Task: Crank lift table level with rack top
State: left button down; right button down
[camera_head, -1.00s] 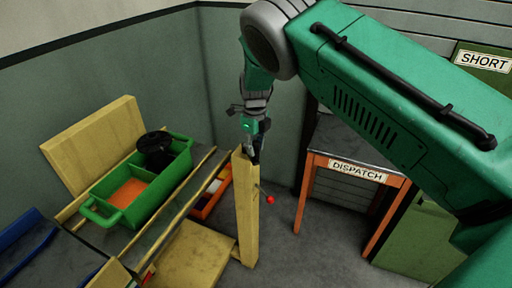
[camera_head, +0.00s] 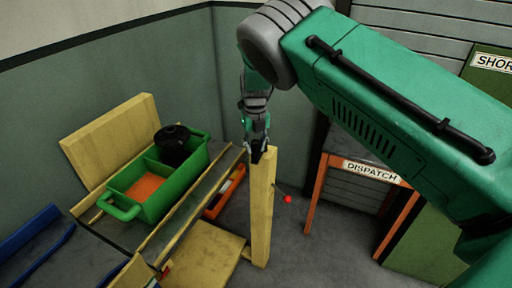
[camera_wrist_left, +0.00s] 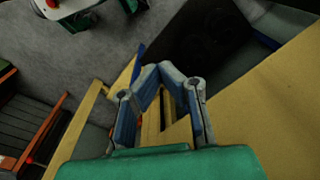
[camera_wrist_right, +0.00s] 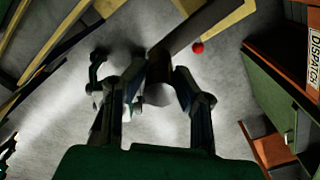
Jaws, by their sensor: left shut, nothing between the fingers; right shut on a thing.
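A yellow post (camera_head: 262,210) stands upright in the head view, with a thin crank rod and red ball knob (camera_head: 288,199) at its right side. The knob also shows in the right wrist view (camera_wrist_right: 198,47). My right gripper (camera_head: 258,152) is at the post's top, above and left of the knob. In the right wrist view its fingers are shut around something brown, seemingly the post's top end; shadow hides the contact. The knob is outside the fingers. My left gripper (camera_wrist_left: 160,72) is shut and empty above yellow boards. I cannot tell which surface is the lift table.
A green two-part bin (camera_head: 125,209) with orange contents and a black round thing (camera_head: 176,143) sits on a dark, yellow-edged surface at left. A yellow platform (camera_head: 205,258) is low beside the post. An orange-legged DISPATCH table (camera_head: 313,195) stands right, with grey floor between.

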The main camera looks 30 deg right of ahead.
jog(key=shift+w+a+r, duration=0.1)
jog(key=shift+w, duration=0.1)
dwell(0.3)
jog(key=c, duration=1.3)
grip_release()
notch_tip(320, 180, up, 12)
jog(key=shift+f, duration=0.1)
jog(key=shift+c, duration=0.5)
